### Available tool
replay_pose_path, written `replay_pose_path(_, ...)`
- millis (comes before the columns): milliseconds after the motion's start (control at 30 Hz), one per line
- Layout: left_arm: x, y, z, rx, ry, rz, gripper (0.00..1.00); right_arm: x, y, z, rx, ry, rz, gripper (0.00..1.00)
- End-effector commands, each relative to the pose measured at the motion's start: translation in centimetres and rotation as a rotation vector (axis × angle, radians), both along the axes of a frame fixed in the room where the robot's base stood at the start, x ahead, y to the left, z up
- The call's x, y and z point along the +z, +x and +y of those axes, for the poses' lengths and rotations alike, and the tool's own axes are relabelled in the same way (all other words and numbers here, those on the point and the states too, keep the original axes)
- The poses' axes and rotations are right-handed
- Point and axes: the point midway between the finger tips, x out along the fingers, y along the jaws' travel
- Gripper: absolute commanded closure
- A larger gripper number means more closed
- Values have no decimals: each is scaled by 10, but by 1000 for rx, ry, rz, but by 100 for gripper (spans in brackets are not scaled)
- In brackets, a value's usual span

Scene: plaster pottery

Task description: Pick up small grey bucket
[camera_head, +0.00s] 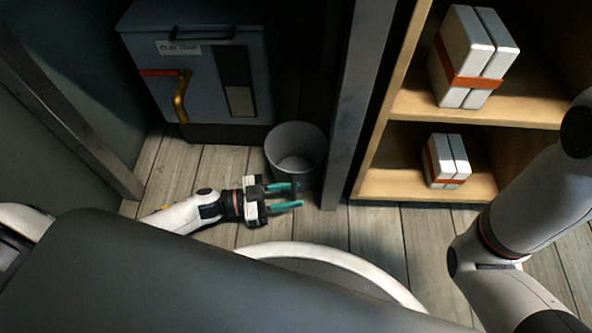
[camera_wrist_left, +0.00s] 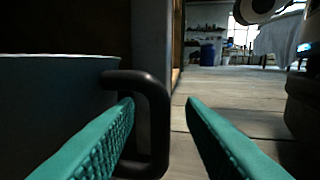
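The small grey bucket (camera_head: 297,140) stands upright on the plank floor, between the blue-grey cabinet and a dark post. My left gripper (camera_head: 298,195) is low at the bucket's near side, its two teal fingers apart. In the left wrist view the bucket's dark wall (camera_wrist_left: 50,85) fills the left, with a dark looped handle (camera_wrist_left: 158,110) sticking out from it. The handle's upright part shows in the gap between the open fingertips (camera_wrist_left: 160,103). I cannot tell whether either finger touches it. My right arm shows at the right of the head view, but its gripper is out of view.
The blue-grey cabinet (camera_head: 195,65) with a yellow-and-red handle is behind and left of the bucket. The dark post (camera_head: 352,110) stands close on its right. A wooden shelf (camera_head: 430,187) holds strapped white blocks (camera_head: 447,160). Open floor (camera_wrist_left: 225,85) extends ahead in the wrist view.

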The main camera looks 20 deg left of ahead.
Motion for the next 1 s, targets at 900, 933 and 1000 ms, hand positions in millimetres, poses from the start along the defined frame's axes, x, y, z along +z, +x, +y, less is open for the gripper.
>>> replay_pose_path(900,2,6,-12,0,0,-4,100,-8,0,0,0,0,1,64)
replay_pose_path(933,2,6,-12,0,0,-4,100,-8,0,0,0,0,1,64)
replay_pose_path(1000,3,6,-12,0,0,-4,100,-7,0,0,0,0,1,64)
